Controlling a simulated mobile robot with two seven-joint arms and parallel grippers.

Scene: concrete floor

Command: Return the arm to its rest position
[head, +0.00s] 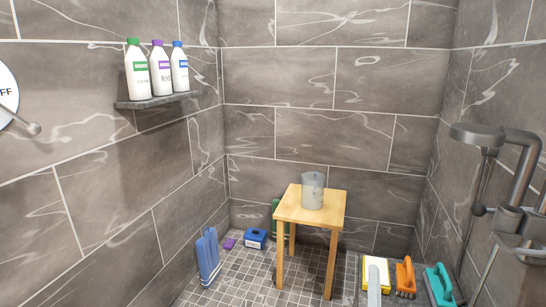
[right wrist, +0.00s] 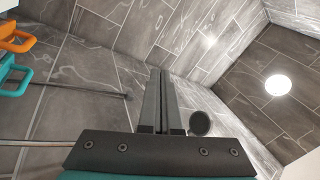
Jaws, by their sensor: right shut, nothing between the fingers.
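My right gripper (head: 374,264) shows low in the head view as a grey bar coming up from the bottom edge. It is in front of the yellow box (head: 383,262) and partly covers it. In the right wrist view its two dark fingers (right wrist: 161,75) lie side by side, shut, with nothing between them. The rest of the right arm is mostly out of the head view. My left gripper and left arm are not in view.
A wooden stool (head: 330,212) bears a clear jug (head: 312,191). Orange (head: 405,277) and teal (head: 438,284) brushes lie right of my gripper. A shower head (head: 477,135) hangs at right. Three bottles (head: 160,69) stand on the left wall shelf (head: 150,102). Tiled floor (head: 235,275) shows left of the stool.

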